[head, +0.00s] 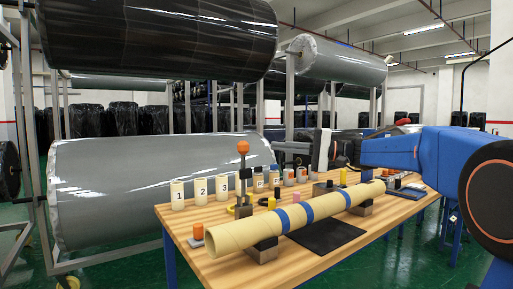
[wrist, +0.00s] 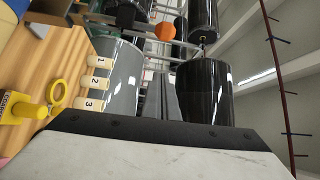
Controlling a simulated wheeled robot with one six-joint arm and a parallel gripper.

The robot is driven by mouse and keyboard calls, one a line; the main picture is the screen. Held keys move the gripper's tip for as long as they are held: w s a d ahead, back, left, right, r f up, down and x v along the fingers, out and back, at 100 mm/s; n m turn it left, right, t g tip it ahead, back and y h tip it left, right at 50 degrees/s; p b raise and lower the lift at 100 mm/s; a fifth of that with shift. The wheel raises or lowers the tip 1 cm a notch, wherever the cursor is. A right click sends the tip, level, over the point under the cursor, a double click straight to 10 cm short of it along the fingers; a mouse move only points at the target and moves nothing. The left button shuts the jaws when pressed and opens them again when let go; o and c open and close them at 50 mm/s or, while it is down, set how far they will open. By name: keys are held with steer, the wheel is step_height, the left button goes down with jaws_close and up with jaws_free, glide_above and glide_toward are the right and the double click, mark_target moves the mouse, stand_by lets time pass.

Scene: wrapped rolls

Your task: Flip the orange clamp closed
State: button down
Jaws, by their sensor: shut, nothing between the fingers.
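The orange clamp shows as a round orange knob (head: 243,148) on a dark upright handle, near the left back part of the wooden table. Its knob (wrist: 165,31) also shows near the top of the wrist view, on a dark shaft. My gripper (head: 284,148) reaches in from the right on the blue arm, with its dark fingers shut and empty. In the head view the fingertips are to the right of the knob at about its height, with a visible gap.
Numbered cream cylinders (head: 200,190) stand left of the clamp. A long cream tube (head: 265,228) with blue bands lies on grey blocks along the table (head: 190,238). A yellow tape ring (wrist: 57,95) lies nearby. Large wrapped rolls (head: 130,190) hang behind. A dark mat (head: 326,236) lies in front.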

steer(key=s+a, duration=0.2)
steer(key=a, duration=0.7)
steer(key=shift+a+r, duration=0.15)
stand_by(0.5)
